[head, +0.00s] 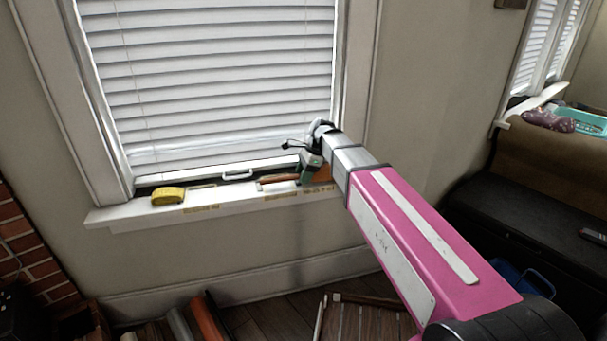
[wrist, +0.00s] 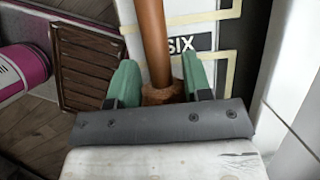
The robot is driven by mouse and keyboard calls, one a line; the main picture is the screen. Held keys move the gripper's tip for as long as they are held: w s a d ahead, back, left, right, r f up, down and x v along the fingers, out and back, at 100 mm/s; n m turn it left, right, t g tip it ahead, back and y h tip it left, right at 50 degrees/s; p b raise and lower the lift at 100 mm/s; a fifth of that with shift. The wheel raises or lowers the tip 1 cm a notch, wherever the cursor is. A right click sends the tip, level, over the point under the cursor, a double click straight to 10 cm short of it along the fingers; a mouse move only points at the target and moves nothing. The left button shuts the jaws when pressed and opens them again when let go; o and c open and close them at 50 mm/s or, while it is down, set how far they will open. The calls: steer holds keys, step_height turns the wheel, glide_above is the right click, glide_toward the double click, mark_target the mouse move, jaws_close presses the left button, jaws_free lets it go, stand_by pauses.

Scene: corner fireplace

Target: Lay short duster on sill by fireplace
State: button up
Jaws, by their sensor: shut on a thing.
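The short duster (head: 275,179) has an orange-brown handle and lies along the white window sill (head: 130,213), near its right end. In the wrist view its round handle (wrist: 152,35) runs away from me between the green fingers. A rough brown part (wrist: 162,94) sits between the fingers near the palm. My gripper (head: 311,170) is at the sill's right part and is shut on the duster. In the wrist view my gripper (wrist: 160,82) is over the sill. I cannot tell whether the duster's full length touches the sill.
A yellow object (head: 167,196) sits on the sill's left part. A window with white blinds (head: 205,80) stands right behind the sill. Brick (head: 35,245) is at the lower left. A slatted wooden item (head: 360,318) lies on the floor. A dark chest (head: 520,215) stands right.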

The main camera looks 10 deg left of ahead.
steer(key=shift+f, duration=0.1)
steer(key=o, duration=0.9)
